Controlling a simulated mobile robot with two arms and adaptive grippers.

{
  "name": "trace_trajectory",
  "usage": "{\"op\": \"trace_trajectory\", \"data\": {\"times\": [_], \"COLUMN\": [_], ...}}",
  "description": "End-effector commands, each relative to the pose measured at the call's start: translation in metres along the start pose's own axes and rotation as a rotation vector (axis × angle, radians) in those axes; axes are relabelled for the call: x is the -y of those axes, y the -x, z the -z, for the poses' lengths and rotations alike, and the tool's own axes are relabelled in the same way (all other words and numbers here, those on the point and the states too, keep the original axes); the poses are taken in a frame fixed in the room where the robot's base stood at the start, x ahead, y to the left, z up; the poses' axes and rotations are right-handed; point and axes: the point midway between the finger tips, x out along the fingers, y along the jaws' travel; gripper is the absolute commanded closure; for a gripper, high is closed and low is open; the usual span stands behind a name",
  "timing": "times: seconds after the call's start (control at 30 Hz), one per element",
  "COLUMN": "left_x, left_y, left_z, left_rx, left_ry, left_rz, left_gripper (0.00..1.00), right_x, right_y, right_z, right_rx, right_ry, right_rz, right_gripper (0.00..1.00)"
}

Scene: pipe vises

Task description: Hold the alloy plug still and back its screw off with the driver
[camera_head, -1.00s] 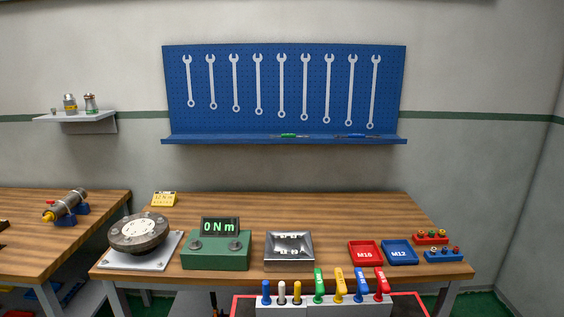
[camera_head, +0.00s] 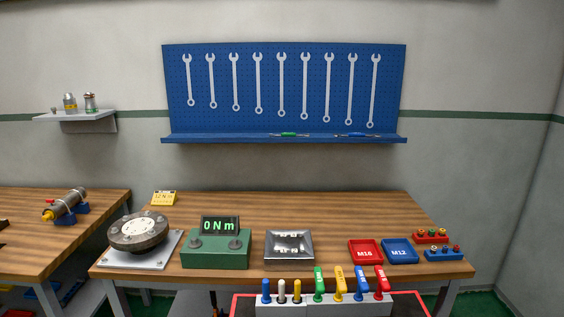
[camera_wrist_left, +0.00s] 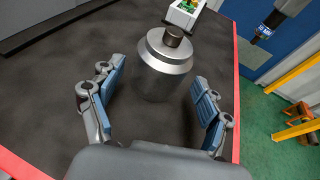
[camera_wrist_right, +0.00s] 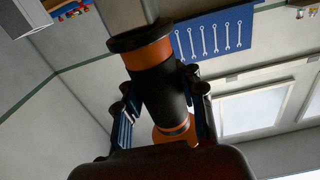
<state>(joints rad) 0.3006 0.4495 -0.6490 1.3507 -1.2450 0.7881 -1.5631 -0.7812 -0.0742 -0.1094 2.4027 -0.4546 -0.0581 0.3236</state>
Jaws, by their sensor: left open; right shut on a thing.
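The alloy plug (camera_wrist_left: 160,75) is a silver stepped cylinder standing upright on a dark mat in the left wrist view. A dark brown screw head (camera_wrist_left: 173,36) sticks up from its top. My left gripper (camera_wrist_left: 156,82) is open, with one blue-padded finger on each side of the plug and a gap on both sides. My right gripper (camera_wrist_right: 162,88) is shut on the driver (camera_wrist_right: 158,95), a black body with orange bands, in the right wrist view. Neither gripper shows in the head view.
A rack (camera_head: 325,306) of coloured handles stands on the near red-edged mat (camera_wrist_left: 60,80). Behind it the bench (camera_head: 320,218) bears a green torque display (camera_head: 219,227) reading 0 Nm, a metal tray (camera_head: 289,258), red (camera_head: 365,252) and blue (camera_head: 400,252) trays, and a round flange (camera_head: 138,231).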

Motion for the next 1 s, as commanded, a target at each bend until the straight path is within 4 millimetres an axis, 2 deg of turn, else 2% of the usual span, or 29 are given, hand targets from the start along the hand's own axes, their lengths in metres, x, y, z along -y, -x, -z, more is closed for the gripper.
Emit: {"op": "trace_trajectory", "data": {"times": [0.23, 0.67, 0.9, 1.0], "left_x": [0.0, 0.0, 0.0, 0.0], "left_y": [-0.022, -0.027, -0.027, -0.026], "left_z": [0.002, 0.001, 0.001, 0.001], "left_rx": [0.001, 0.0, 0.0, 0.0], "left_ry": [0.001, 0.001, 0.001, 0.001], "left_rz": [0.0, -0.001, -0.001, -0.001], "left_gripper": [0.22, 0.22, 0.67, 0.67], "right_x": [0.0, 0.0, 0.0, 0.0], "right_y": [0.0, 0.0, 0.0, 0.0], "right_z": [-0.011, -0.012, -0.012, -0.012], "right_rx": [-0.007, -0.008, -0.007, -0.007], "right_ry": [0.0, 0.0, 0.0, 0.0], "right_rz": [0.001, 0.001, 0.001, 0.001], "right_gripper": [1.0, 1.0, 1.0, 1.0]}}
